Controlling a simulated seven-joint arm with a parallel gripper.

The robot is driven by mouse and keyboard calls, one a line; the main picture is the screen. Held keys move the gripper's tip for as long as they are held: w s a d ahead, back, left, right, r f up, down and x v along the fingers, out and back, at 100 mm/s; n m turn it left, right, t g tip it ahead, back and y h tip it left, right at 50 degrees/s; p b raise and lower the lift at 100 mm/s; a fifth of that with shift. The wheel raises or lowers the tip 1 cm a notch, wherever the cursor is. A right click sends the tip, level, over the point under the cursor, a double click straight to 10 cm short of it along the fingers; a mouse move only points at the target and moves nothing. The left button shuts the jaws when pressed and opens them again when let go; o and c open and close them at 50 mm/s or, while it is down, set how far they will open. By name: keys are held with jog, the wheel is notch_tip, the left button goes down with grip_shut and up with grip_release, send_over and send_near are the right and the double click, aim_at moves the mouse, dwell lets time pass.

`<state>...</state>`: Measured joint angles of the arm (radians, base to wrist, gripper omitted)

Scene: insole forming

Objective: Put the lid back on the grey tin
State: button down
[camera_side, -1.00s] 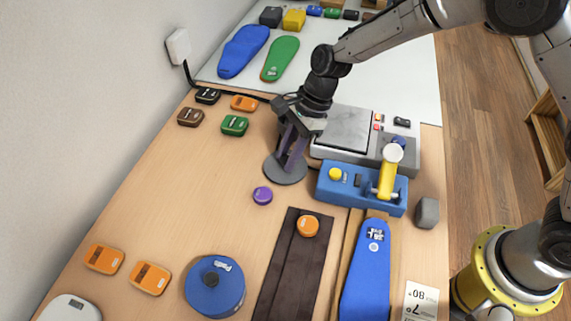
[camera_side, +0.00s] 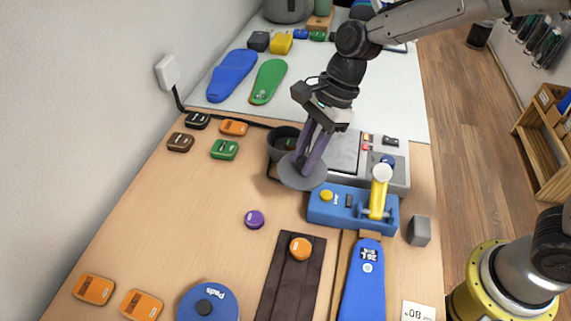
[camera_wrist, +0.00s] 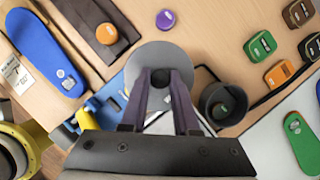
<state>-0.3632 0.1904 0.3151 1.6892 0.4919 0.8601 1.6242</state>
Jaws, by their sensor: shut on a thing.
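My gripper (camera_side: 306,163) is shut on the knob of a flat round grey lid (camera_side: 288,178). The lid hangs roughly level above the table. In the wrist view the lid (camera_wrist: 150,58) sits between my fingertips (camera_wrist: 160,76). The grey tin (camera_side: 277,146) stands open, upright, just behind and left of the lid; its dark inside shows. The lid and fingers hide part of it in the side view. In the wrist view the tin (camera_wrist: 213,95) is right of the lid, apart from it, with something small and dark green inside.
A blue fixture (camera_side: 345,222) with a yellow lever stands right of the lid, before a grey machine (camera_side: 345,150). A purple round tin (camera_side: 254,219) lies in front. Green, brown, black and orange boxes lie left. The table's left middle is clear.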

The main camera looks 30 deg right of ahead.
jog(key=s+d+r, duration=0.3)
jog(key=s+d, duration=0.1)
jog(key=s, duration=0.3)
jog(key=w+r, duration=0.1)
jog(key=w, duration=0.1)
jog(key=w+r, duration=0.2)
jog(key=shift+a, duration=0.4)
jog(key=w, duration=1.4)
jog(key=shift+m, duration=0.5)
jog(key=shift+w+d+f, duration=0.35)
jog(key=shift+w+f, duration=0.25)
jog(key=shift+f, duration=1.2)
jog(key=shift+w+d+f, duration=0.35)
jog(key=shift+w+f, duration=0.25)
jog(key=shift+f, duration=1.15)
jog(key=shift+w+d+f, duration=0.35)
jog(key=shift+w+f, duration=0.25)
jog(key=shift+f, duration=1.2)
jog(key=shift+f, duration=0.2)
